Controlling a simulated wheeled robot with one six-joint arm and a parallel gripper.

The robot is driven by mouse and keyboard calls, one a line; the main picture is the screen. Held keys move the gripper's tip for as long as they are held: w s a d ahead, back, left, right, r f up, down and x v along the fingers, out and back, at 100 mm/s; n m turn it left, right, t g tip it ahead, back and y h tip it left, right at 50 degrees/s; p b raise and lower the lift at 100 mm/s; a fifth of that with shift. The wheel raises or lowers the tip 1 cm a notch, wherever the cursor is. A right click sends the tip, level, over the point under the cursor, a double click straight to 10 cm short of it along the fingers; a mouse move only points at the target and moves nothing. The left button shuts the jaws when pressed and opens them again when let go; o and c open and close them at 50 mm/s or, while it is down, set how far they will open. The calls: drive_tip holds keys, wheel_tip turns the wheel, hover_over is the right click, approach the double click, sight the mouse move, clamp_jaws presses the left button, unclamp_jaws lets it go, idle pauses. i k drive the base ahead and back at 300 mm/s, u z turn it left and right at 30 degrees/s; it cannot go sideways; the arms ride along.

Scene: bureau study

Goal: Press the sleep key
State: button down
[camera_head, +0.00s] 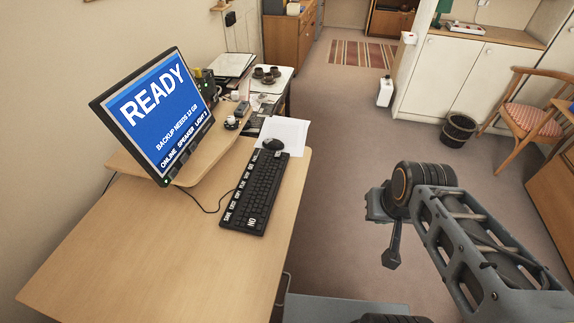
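A black keyboard (256,193) lies on the wooden desk, near its right edge. White-labelled keys run along its left side, and a larger "NO" label shows at its near end. The labels are small and I cannot make out which key reads sleep. The monitor (155,115) is lit blue with "READY", "BACKUP NEEDS 12 GB" and a smaller line below. My gripper (391,258) appears to be the small dark part hanging from my arm, over the floor right of the desk and apart from the keyboard. Its fingers are too small to judge.
A black mouse (273,144) sits on white paper (292,133) beyond the keyboard. A cable (205,206) runs across the desk (160,250), whose near part is bare. Cups (259,73) stand farther back. A waste basket (458,130) and a chair (530,117) stand right.

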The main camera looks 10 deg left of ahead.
sight(246, 177)
drive_tip(key=z, duration=0.25)
drive_tip(key=i, duration=1.85)
drive_tip(key=u, duration=4.8)
